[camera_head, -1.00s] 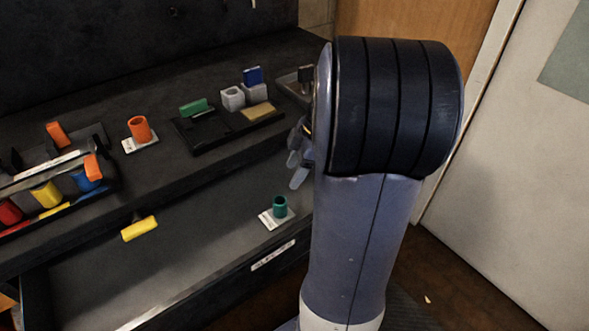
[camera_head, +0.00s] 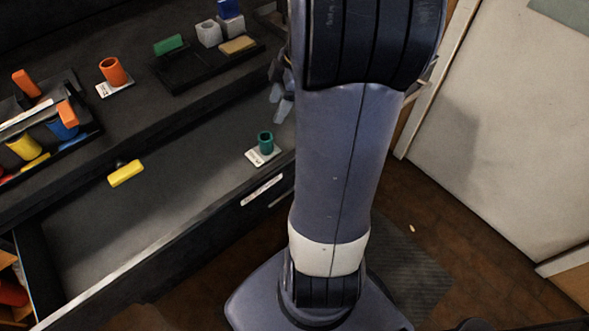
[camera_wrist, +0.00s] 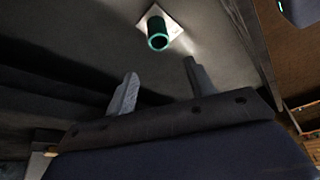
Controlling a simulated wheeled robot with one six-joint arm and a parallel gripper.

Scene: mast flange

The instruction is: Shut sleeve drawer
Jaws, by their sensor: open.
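The sleeve drawer (camera_head: 150,237) is pulled out from under the dark bench, its grey floor exposed. Its front carries a white label (camera_head: 262,190). A green sleeve (camera_head: 265,142) stands on a white card in the drawer's right part. The sleeve also shows in the wrist view (camera_wrist: 158,40), beyond my fingertips. My gripper (camera_head: 279,92) is partly hidden behind my arm in the head view, near the drawer's right end. In the wrist view my gripper (camera_wrist: 160,75) has its two fingers wide apart with nothing between them.
A yellow block (camera_head: 126,173) is at the drawer's back left. On the bench are an orange sleeve (camera_head: 113,71), a dark tray (camera_head: 205,68) with small blocks, and a rack of coloured pieces at left.

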